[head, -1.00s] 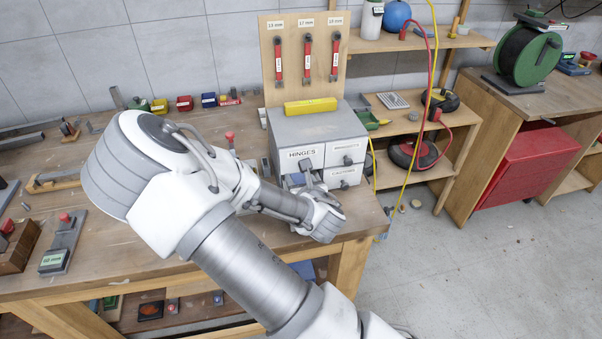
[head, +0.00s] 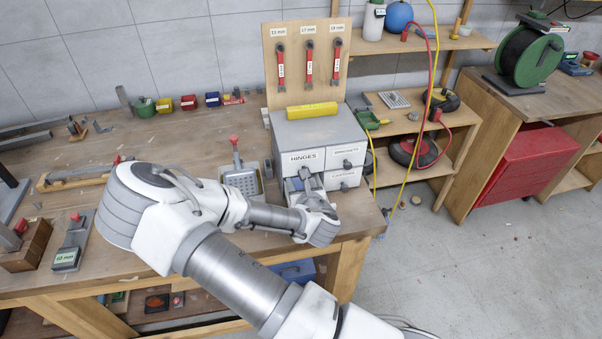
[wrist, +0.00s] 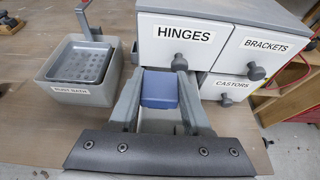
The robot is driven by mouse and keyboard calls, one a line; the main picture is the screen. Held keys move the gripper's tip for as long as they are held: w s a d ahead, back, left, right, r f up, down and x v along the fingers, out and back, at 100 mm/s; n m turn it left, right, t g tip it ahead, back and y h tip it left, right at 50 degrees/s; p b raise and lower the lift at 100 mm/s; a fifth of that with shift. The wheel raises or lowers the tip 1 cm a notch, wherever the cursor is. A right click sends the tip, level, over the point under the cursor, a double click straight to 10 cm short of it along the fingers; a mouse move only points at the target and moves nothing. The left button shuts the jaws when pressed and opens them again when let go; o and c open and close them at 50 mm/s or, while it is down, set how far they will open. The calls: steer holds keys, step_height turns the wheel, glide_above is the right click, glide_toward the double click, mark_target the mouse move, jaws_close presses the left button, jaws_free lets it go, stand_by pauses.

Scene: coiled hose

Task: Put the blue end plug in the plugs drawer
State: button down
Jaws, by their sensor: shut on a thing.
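The blue end plug (wrist: 160,90) is a blue block between the fingers of my gripper (wrist: 158,98) in the wrist view. The gripper is shut on it. The grey drawer cabinet (wrist: 222,12) is just ahead, with labels HINGES, BRACKETS and CASTORS on three fronts. The plug is just in front of and below the HINGES drawer (wrist: 182,38) and its knob. The lower-left drawer is mostly hidden by the plug and fingers; no PLUGS label shows. In the head view my gripper (head: 304,190) is at the cabinet's lower left, its fingertips partly hidden by my wrist.
A yellow block (head: 311,109) lies on the cabinet top. A tool board (head: 309,33) with red-handled wrenches stands behind. The bench's front edge is beneath my arm; open floor lies to the right.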

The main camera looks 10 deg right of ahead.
steer(key=shift+s+f+p, duration=0.15)
steer(key=shift+f+p, duration=0.25)
steer(key=shift+p, duration=1.55)
steer(key=shift+s+d+f+p, duration=0.3)
steer(key=shift+f+p, duration=0.25)
steer(key=shift+p, duration=0.35)
steer(key=shift+f+b, duration=1.25)
steer(key=shift+f, duration=0.6)
steer(key=shift+c, duration=1.3)
jaws_free()
